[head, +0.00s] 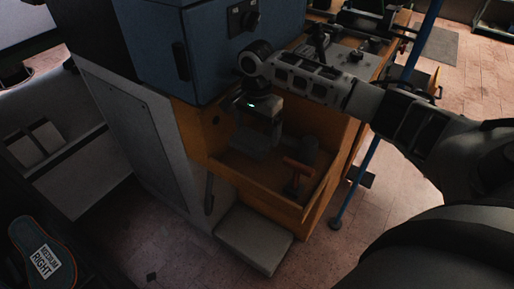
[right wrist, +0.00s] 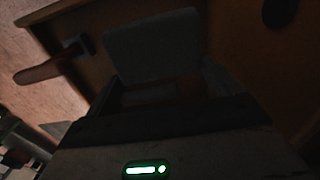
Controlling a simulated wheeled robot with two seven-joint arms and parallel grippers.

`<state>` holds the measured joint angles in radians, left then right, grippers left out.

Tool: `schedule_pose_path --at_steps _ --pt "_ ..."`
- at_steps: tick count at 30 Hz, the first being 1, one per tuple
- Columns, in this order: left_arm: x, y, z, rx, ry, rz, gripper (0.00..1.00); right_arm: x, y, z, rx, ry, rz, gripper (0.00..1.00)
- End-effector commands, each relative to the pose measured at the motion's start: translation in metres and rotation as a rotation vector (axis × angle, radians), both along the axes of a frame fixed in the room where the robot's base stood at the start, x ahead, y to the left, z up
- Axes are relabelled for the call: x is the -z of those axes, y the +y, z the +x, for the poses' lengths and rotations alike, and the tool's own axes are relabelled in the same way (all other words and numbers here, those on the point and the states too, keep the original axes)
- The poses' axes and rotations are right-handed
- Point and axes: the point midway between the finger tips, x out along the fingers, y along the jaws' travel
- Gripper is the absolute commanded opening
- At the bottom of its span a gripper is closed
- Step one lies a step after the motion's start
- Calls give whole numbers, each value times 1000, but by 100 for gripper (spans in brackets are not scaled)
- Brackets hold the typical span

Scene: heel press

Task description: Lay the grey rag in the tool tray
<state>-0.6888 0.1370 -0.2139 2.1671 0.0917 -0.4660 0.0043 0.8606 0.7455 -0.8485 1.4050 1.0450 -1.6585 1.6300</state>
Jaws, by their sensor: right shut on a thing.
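My right gripper (head: 258,124) reaches down over the orange tool tray (head: 232,166) at the front of the machine. It is shut on the grey rag (head: 252,144), which shows as a dark grey flat piece below the fingers, inside the tray's outline. In the right wrist view the rag (right wrist: 152,45) is a grey slab beyond the dark fingers. Whether it touches the tray floor I cannot tell. My left gripper is not in view.
An orange-handled tool (head: 297,172) and a dark rounded thing (head: 304,150) are in the tray's right part. The blue cabinet (head: 215,50) rises behind. A blue post (head: 362,185) stands to the right. A grey pedal or step (head: 254,238) lies below.

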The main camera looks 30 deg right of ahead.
Motion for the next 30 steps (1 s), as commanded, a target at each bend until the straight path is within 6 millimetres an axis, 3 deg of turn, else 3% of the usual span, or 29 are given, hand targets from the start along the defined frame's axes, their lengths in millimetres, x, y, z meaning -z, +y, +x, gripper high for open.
schedule_pose_path --at_steps 3,8,15,29,30 --pt "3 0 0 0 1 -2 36 17 0 -1 -2 3 0 68" --pt "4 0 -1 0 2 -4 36 28 0 -1 -2 2 -1 68" --pt "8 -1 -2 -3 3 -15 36 65 0 -1 -1 2 -2 68" --pt "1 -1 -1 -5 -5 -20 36 73 1 -1 -2 2 -1 68" --pt "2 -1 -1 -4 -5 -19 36 73 1 -1 -2 1 0 100"
